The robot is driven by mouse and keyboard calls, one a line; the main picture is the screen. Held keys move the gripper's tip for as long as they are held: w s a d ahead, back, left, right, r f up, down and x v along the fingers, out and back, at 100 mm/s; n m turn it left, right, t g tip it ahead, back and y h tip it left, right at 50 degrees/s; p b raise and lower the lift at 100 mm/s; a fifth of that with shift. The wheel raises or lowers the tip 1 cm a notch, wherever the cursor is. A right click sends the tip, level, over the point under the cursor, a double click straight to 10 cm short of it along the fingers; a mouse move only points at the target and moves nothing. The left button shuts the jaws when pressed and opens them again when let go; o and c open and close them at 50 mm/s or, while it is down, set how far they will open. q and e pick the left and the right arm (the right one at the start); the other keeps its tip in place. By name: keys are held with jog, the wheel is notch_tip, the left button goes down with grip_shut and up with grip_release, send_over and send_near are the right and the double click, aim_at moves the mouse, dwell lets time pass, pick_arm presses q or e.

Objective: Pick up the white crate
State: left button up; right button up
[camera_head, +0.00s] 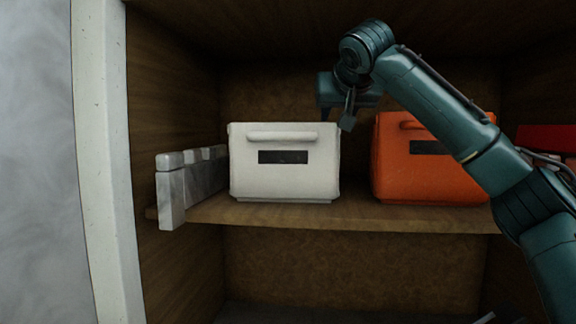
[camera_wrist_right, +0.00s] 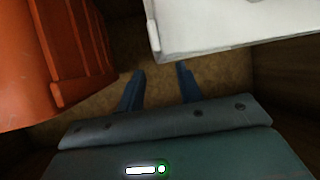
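The white crate (camera_head: 284,185) stands upright on the shelf, its handle ridge and dark label facing me. It also shows at the upper right of the right wrist view (camera_wrist_right: 215,28). My right gripper (camera_head: 337,115) is above and beside the crate's upper right corner, over the gap to the orange crate. In the right wrist view its two blue fingers (camera_wrist_right: 161,83) are spread apart with nothing between them. The white crate lies beyond the fingers, apart from them as far as I can see. My left gripper is not in view.
An orange crate (camera_head: 400,180) stands right of the white one, partly behind my right arm. A red object (camera_head: 547,138) is farther right. Grey-white blocks (camera_head: 170,192) line the left side. The wooden shelf (camera_head: 350,215) has walls and a low ceiling around it.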

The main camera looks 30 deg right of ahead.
jog(key=p+x, duration=0.1)
jog(key=x, duration=0.1)
jog(key=p+x, duration=0.1)
jog(key=x, duration=0.2)
jog(key=shift+w+d+r, duration=0.1)
jog(key=shift+w+r, duration=0.1)
grip_shut()
jog(key=shift+r, duration=0.15)
dwell(1.1)
